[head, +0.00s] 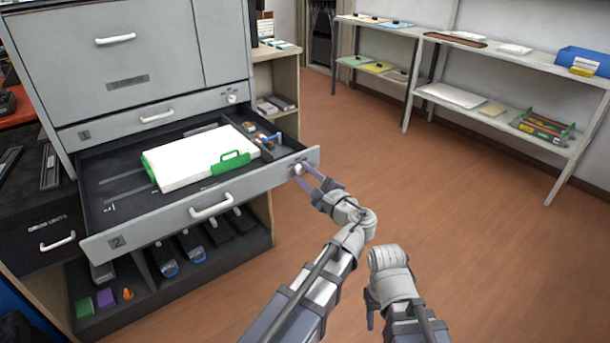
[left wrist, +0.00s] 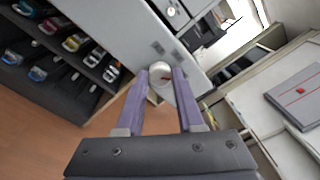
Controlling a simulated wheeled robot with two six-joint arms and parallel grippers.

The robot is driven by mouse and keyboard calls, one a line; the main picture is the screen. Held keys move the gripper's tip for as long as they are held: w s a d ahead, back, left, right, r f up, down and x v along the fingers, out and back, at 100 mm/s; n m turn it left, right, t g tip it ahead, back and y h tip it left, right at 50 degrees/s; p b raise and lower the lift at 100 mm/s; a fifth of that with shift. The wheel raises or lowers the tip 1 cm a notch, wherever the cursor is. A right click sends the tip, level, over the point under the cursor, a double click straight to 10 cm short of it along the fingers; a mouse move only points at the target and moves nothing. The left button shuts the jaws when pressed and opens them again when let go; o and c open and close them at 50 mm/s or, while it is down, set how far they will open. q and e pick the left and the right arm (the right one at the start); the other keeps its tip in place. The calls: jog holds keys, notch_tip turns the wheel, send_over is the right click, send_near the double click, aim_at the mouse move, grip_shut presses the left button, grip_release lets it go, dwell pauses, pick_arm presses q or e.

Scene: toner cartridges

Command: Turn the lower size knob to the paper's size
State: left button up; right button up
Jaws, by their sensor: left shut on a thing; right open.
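The lower size knob (head: 299,169) is a small white round knob at the right end of the front of the pulled-out lower drawer (head: 160,228), marked 2. My left gripper (head: 304,175) is shut on this knob, one purple finger on each side. In the left wrist view the knob (left wrist: 160,73) sits between the fingertips and carries a red mark; its size labels cannot be read. A white paper stack (head: 195,160) with green guides lies in the drawer. My right gripper (head: 370,318) is low over the floor, apart from everything, mostly hidden by its own wrist.
The upper drawer (head: 150,120), marked 1, is shut and has its own knob (head: 231,98). An open bay below holds toner cartridges (head: 190,245) and small coloured blocks. Shelves (head: 500,125) stand along the back wall. The wooden floor between is clear.

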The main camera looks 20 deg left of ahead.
pick_arm(q)
grip_shut()
jog(key=shift+n, duration=0.3)
jog(key=n, duration=0.4)
jog(key=shift+f+n+b, duration=0.1)
jog(key=shift+n+b, duration=0.2)
jog(key=shift+b, duration=0.05)
jog(key=shift+n, duration=2.3)
jog(key=shift+y, duration=0.3)
jog(key=o, duration=0.7)
grip_release()
jog(key=shift+o, duration=0.2)
